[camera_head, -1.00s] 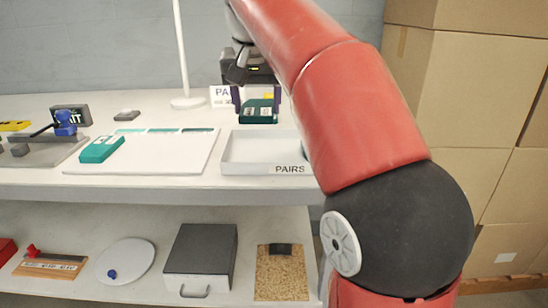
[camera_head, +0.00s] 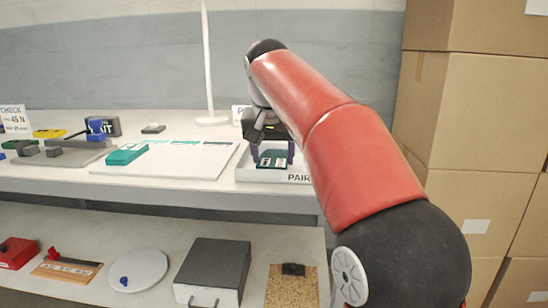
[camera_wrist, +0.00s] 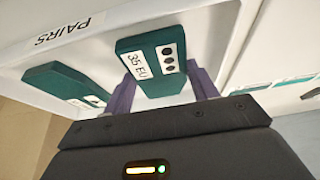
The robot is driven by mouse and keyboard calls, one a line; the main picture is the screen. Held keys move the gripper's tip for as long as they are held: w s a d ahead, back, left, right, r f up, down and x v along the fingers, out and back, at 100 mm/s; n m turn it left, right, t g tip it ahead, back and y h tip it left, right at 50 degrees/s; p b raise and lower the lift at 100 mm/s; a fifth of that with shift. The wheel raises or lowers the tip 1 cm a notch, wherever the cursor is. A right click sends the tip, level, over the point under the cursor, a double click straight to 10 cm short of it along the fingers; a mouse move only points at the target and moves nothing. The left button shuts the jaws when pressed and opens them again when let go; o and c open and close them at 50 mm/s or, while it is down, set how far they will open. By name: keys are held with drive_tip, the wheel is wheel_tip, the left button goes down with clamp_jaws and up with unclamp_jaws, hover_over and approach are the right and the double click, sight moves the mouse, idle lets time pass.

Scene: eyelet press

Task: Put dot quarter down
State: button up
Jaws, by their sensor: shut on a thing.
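My gripper (camera_head: 275,154) is shut on a teal shoe quarter (camera_head: 270,161), with one purple finger on each side. In the wrist view the held quarter (camera_wrist: 153,62) carries a white label that seems to read "35 EU" and a patch with black dots. It is over the white PAIRS tray (camera_head: 245,176), low and inside its outline; I cannot tell whether it touches the floor. A second teal quarter (camera_wrist: 65,86) lies in the tray in the wrist view, beside the held one. The arm hides it in the head view.
A white board (camera_head: 190,164) left of the tray holds another teal quarter (camera_head: 126,155) and teal outlines. A lamp pole (camera_head: 208,70) stands behind. A grey press (camera_head: 60,150) is farther left. Cardboard boxes (camera_head: 480,120) stand at the right. The lower shelf holds a grey box (camera_head: 212,268).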

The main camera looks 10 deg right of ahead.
drive_tip(key=shift+f, duration=0.2)
drive_tip(key=o, duration=1)
drive_tip(key=shift+c, duration=0.2)
drive_tip(key=shift+r, duration=0.15)
drive_tip(key=shift+r, duration=0.25)
drive_tip(key=p+v, duration=0.3)
drive_tip(key=v, duration=0.8)
drive_tip(key=shift+r+p, duration=0.3)
drive_tip(key=shift+p, duration=0.1)
drive_tip(key=shift+s, duration=0.15)
